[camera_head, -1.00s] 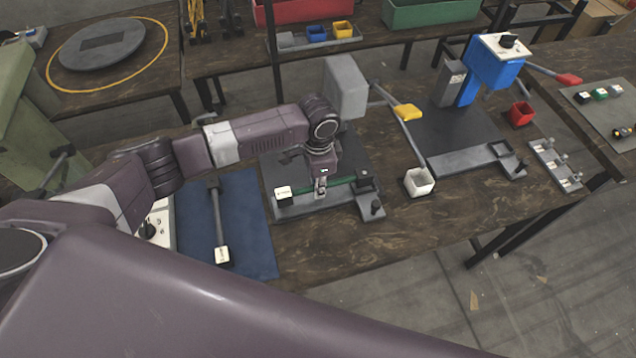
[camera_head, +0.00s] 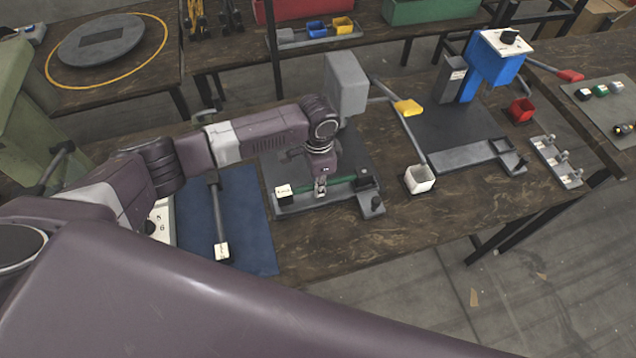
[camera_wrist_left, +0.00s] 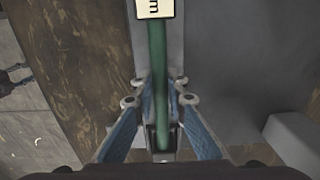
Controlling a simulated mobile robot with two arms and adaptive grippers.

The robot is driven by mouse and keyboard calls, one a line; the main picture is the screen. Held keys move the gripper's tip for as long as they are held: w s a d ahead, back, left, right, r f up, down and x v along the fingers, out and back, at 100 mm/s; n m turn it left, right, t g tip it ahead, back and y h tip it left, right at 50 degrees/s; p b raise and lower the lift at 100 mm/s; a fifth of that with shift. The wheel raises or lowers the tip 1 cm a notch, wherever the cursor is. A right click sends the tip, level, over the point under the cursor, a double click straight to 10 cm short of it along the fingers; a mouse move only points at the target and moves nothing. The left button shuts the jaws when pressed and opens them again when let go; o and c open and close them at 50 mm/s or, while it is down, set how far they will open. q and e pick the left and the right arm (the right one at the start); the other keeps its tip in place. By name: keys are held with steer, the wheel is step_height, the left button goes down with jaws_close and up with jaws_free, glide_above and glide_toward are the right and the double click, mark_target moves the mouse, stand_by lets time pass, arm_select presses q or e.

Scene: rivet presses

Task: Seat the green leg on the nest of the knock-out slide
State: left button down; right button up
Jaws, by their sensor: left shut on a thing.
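The green leg (camera_head: 342,186) lies lengthwise along the grey knock-out slide (camera_head: 335,205) of the press with the grey head. In the left wrist view the leg (camera_wrist_left: 158,75) runs between the two fingers (camera_wrist_left: 160,101), one on each side, over the grey slide. I cannot tell whether the leg touches the nest. My right gripper is out of view.
A blue mat (camera_head: 235,225) with a dark rod and labelled block lies to the left. A blue press (camera_head: 490,72) stands further right. Bare table lies in front.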

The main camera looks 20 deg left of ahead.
arm_select(q)
steer(key=shift+f, duration=0.15)
steer(key=c, duration=1.8)
jaws_free()
steer(key=shift+c, duration=0.2)
